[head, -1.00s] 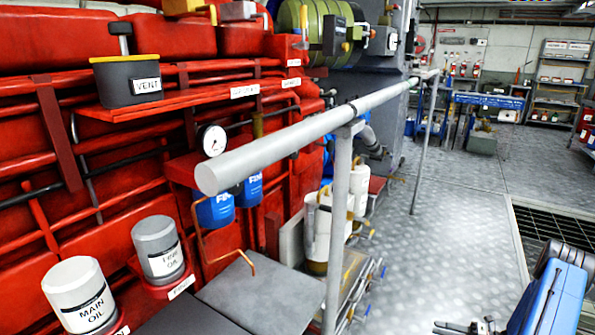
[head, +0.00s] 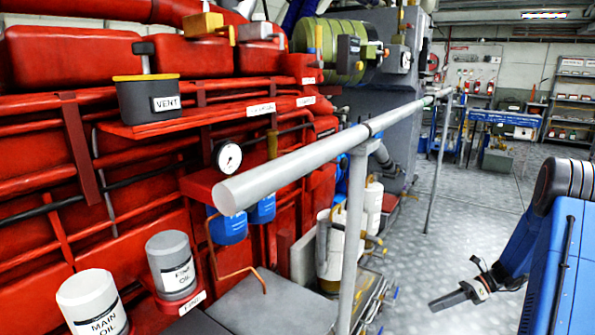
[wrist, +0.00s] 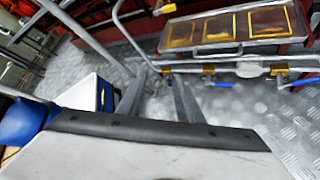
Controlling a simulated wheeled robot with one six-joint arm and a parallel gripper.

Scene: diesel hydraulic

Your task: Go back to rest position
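My gripper (head: 452,298) hangs at the lower right of the head view, below my blue arm, over the metal floor. In the wrist view its two dark fingers (wrist: 158,90) stand apart with bare floor between them, so it is open and empty. It touches nothing that I can see. The grey handrail (head: 300,160) is to its left in the head view, apart from it.
The red engine (head: 60,180) fills the left side, with a vent box (head: 140,100), a gauge (head: 229,157) and the main oil filter (head: 92,302). Blue-handled valves (wrist: 225,83) show in the wrist view. The floor (head: 470,210) right of the rail is clear.

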